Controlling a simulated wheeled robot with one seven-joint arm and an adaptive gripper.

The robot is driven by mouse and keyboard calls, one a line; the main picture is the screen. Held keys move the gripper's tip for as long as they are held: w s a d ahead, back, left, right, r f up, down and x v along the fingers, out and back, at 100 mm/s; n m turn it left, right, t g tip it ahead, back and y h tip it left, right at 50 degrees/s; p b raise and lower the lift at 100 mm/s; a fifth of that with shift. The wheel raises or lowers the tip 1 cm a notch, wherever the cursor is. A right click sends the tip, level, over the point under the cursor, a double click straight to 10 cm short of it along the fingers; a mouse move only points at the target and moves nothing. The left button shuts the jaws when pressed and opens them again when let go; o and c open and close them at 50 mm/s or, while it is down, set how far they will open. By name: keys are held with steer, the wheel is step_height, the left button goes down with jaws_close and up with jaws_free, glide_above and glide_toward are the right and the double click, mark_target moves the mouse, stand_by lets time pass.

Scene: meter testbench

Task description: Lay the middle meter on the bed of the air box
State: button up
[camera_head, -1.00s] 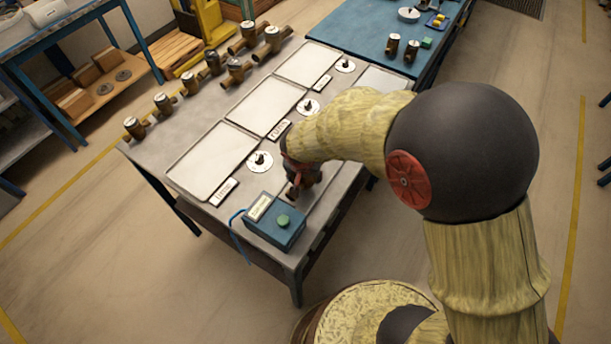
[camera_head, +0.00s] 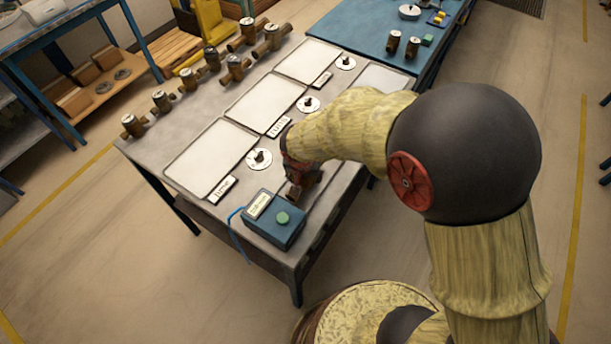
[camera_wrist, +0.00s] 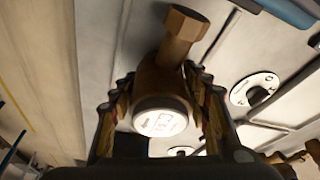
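A brown, brass-like meter (camera_wrist: 161,83) with a round white dial sits between the two fingers of my gripper (camera_wrist: 162,112) in the wrist view. The finger pads press against both sides of its body, and its hexagonal pipe end points up and right. In the head view my gripper (camera_head: 296,168) and this meter (camera_head: 302,187) are over the near right side of the grey bench, partly hidden by my arm. I cannot tell whether the meter touches the bench.
Several other meters (camera_head: 133,125) stand along the bench's far left edge. Round discs with dark knobs (camera_head: 259,159) sit beside the beds. A blue box with a green button (camera_head: 274,219) is at the near corner. A blue table (camera_head: 365,25) adjoins behind.

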steer(key=o, duration=0.5)
steer(key=shift+o, duration=0.3)
steer(key=shift+s+f, duration=0.1)
steer(key=shift+o, duration=0.5)
steer(key=o, duration=0.3)
steer(key=shift+r, duration=0.2)
steer(key=shift+r+p, duration=1.9)
steer(key=shift+r, duration=1.5)
